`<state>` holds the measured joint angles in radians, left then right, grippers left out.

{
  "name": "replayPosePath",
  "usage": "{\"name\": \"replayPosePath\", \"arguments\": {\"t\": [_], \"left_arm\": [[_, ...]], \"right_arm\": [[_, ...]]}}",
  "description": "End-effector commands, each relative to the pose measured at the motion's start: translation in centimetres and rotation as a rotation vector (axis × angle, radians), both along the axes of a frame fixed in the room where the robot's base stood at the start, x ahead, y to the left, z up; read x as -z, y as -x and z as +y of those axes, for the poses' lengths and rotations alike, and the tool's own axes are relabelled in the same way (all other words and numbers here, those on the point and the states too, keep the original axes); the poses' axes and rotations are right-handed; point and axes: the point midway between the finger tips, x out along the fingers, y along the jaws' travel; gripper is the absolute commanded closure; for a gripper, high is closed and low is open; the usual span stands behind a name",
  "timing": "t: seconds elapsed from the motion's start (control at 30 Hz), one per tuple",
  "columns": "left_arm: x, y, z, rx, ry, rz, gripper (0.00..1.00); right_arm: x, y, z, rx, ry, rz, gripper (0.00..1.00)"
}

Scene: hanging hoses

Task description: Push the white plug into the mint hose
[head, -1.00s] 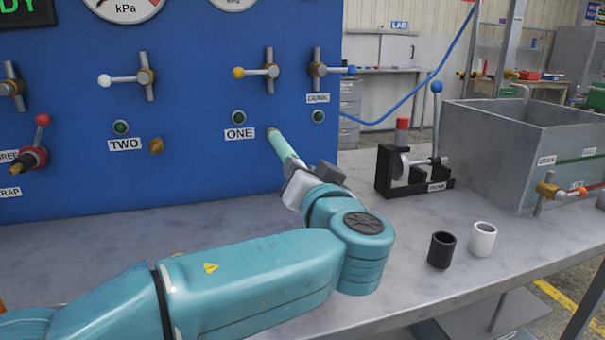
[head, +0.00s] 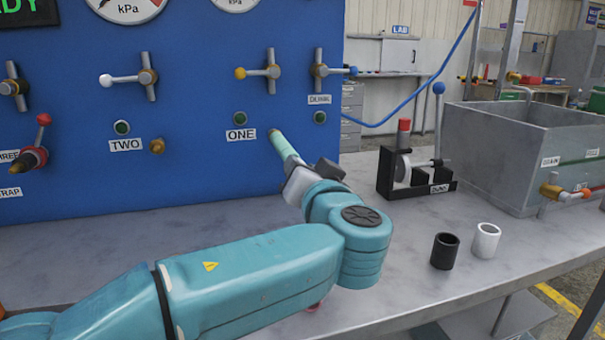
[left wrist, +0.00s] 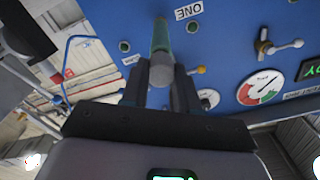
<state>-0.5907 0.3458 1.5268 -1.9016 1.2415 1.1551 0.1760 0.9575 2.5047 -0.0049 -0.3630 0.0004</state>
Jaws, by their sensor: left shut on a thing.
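The mint hose (head: 285,147) is a short, straight pale-green tube at the brass port beside the ONE label on the blue panel. My left gripper (head: 298,172) is shut on its near end. In the left wrist view the mint hose (left wrist: 161,38) runs up from between the fingers of my left gripper (left wrist: 160,85), with a grey rounded end (left wrist: 161,72) toward me. A white hollow cylinder (head: 485,241), which looks like the white plug, stands upright on the bench at the right, apart from my gripper. My right gripper is not in view.
A black hollow cylinder (head: 445,251) stands just left of the white one. A black lever fixture (head: 415,184) stands behind them. A grey metal tank (head: 520,175) is at the right. The bench (head: 395,290) is clear around the cylinders.

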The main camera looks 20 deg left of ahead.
Motion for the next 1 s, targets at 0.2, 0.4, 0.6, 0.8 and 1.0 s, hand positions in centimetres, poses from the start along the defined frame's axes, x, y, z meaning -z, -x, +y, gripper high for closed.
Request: {"name": "replayPosePath", "arguments": {"t": [0.2, 0.4, 0.6, 0.8, 1.0], "left_arm": [[-0.05, 0.00, -0.02, 0.001, 0.000, -0.001, 1.00], [-0.04, 0.00, -0.02, 0.001, 0.000, -0.001, 1.00], [0.00, -0.14, 0.08, 0.000, 0.001, -0.001, 1.00], [0.04, -0.47, 0.29, 0.001, 0.001, -0.001, 1.00], [-0.03, -0.73, 0.49, 0.001, 0.000, -0.001, 1.00]], "right_arm": [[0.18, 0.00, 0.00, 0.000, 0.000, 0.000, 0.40], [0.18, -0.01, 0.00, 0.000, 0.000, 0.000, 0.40], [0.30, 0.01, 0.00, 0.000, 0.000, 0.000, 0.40], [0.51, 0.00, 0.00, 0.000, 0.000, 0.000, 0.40], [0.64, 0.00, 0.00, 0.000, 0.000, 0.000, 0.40]]}}
